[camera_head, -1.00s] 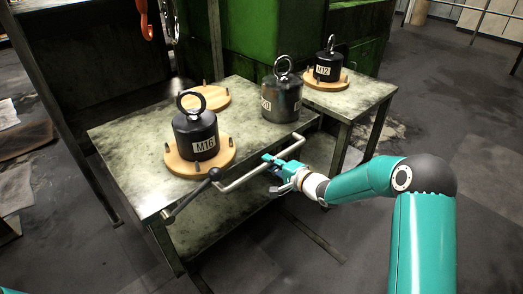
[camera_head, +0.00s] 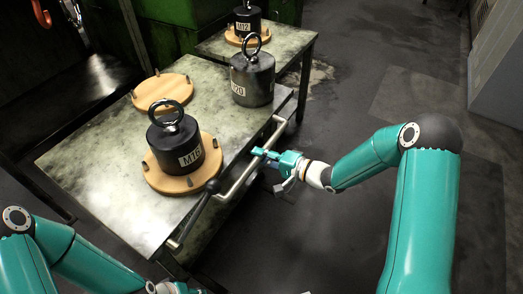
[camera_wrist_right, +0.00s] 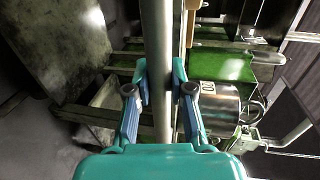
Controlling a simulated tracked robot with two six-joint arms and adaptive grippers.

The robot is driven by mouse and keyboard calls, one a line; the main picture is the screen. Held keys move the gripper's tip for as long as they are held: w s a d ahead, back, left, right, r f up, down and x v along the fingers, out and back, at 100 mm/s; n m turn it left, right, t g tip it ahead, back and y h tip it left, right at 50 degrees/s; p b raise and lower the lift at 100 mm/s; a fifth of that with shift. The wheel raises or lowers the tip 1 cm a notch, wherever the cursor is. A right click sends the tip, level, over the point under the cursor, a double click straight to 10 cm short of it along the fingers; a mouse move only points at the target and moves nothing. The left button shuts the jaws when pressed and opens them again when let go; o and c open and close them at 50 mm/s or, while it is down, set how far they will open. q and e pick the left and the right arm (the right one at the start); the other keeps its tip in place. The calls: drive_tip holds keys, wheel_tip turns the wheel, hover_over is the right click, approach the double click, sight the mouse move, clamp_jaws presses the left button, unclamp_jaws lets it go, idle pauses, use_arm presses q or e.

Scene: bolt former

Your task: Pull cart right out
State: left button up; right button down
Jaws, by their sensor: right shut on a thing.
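The cart (camera_head: 95,150) is a worn metal table with a grey handle bar (camera_head: 235,188) along its near right side. My right gripper (camera_head: 264,154) is shut on the middle of this bar. In the right wrist view the bar (camera_wrist_right: 156,40) runs upright between the fingers of the right gripper (camera_wrist_right: 160,85). On the cart are a black M16 weight (camera_head: 178,146) on a wooden disc, a grey M20 weight (camera_head: 253,80) and an empty wooden disc (camera_head: 163,90). My left gripper (camera_head: 178,289) is mostly cut off at the bottom edge.
A second metal table (camera_head: 290,48) stands behind the cart and holds a black M12 weight (camera_head: 245,22) on a wooden disc. A green machine (camera_head: 170,12) is at the back. An orange hook (camera_head: 41,14) hangs at top left. The floor (camera_head: 350,70) to the right is mostly clear.

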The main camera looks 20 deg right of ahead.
drive_tip(key=shift+d+f, duration=0.1)
drive_tip(key=shift+f, duration=0.15)
drive_tip(key=c, duration=1)
unclamp_jaws()
drive_tip(key=shift+w, duration=0.1)
drive_tip(key=shift+r, duration=0.1)
drive_tip(key=v, duration=1.2)
